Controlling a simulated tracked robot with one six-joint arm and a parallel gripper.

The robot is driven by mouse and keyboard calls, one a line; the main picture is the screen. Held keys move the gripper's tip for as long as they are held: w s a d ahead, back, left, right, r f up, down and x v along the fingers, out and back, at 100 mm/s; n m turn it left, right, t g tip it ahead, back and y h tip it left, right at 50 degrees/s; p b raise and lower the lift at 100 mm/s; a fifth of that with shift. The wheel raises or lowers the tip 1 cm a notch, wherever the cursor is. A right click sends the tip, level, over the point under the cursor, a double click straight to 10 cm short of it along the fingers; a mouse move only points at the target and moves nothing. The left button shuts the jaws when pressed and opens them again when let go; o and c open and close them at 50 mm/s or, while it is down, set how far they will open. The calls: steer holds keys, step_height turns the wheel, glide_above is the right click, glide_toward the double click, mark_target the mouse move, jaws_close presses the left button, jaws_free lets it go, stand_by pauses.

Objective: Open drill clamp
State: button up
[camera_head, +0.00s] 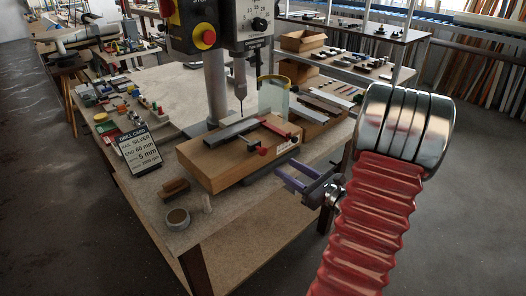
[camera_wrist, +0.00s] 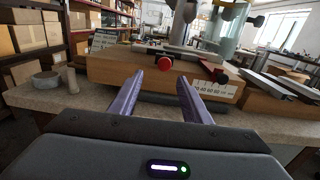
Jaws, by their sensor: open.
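The drill clamp sits on a wooden block (camera_head: 215,165) under the drill press (camera_head: 240,80). The clamp's red knob (camera_head: 263,151) faces the block's front; it also shows in the wrist view (camera_wrist: 165,60). A dark lever with a red part (camera_wrist: 213,71) is to its right. A grey profile (camera_head: 235,131) lies across the block top; I cannot tell how tightly it is held. My gripper (camera_head: 285,166) has purple fingers, open and empty, just in front of the block. In the wrist view the red knob is beyond and slightly above the gap between my fingertips (camera_wrist: 160,78).
A drill card (camera_head: 139,149) stands left of the block. A round tin (camera_head: 177,217) and a small wooden piece (camera_head: 174,188) are on the bench near its front corner. Several profiles (camera_head: 325,103) lie to the right. A clear guard (camera_head: 273,98) stands behind the clamp.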

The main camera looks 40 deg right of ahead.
mark_target(264, 152)
steer(key=shift+s+d+f+m+h, duration=0.1)
steer(key=shift+s+d+m+h, duration=0.15)
steer(key=shift+d, duration=0.2)
steer(key=shift+w, duration=0.1)
steer(key=w, duration=1.3)
steer(key=shift+w+a, duration=0.25)
steer(key=shift+w, duration=0.15)
steer(key=shift+c, duration=0.6)
jaws_close()
